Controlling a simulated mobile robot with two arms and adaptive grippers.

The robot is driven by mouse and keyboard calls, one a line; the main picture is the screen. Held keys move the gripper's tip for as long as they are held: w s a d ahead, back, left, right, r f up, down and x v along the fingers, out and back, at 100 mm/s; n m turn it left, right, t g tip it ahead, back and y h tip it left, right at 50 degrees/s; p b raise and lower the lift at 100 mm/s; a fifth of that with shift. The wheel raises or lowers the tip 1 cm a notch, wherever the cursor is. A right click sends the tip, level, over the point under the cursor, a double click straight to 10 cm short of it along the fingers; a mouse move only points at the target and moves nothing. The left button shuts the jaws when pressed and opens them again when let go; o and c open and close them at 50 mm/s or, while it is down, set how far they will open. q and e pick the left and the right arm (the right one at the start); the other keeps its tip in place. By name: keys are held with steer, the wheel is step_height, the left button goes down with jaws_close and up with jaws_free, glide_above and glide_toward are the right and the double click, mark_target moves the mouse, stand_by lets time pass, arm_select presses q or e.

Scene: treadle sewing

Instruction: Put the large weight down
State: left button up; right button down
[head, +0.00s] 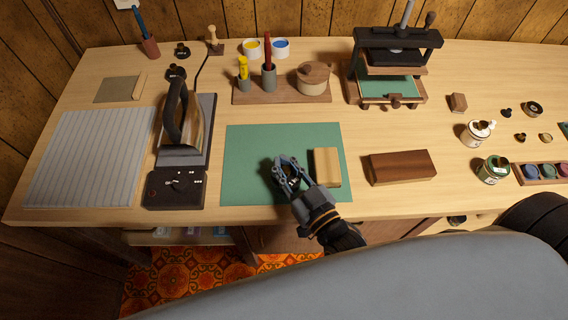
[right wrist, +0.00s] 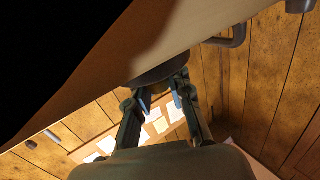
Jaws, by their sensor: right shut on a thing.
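My right gripper (head: 289,172) is over the green mat (head: 260,145), left of a pale wooden block (head: 327,167). It is shut on a dark thing, which I take to be the large weight (head: 290,180); the fingers hide most of it. In the right wrist view, the dark, rounded weight (right wrist: 160,73) shows at the tips of my right gripper (right wrist: 160,97). I cannot tell whether it touches the mat. My left gripper is not in view.
An iron (head: 182,120) stands left of the mat beside a lined pad (head: 92,155). A tool rack (head: 290,98) is behind the mat. A dark wooden block (head: 400,167) lies to the right, with a press (head: 395,50) behind it. The mat's left part is clear.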

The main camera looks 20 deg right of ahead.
steer(key=c, duration=1.7)
jaws_free()
steer(key=shift+f, duration=0.1)
steer(key=o, duration=0.5)
steer(key=shift+s, duration=0.1)
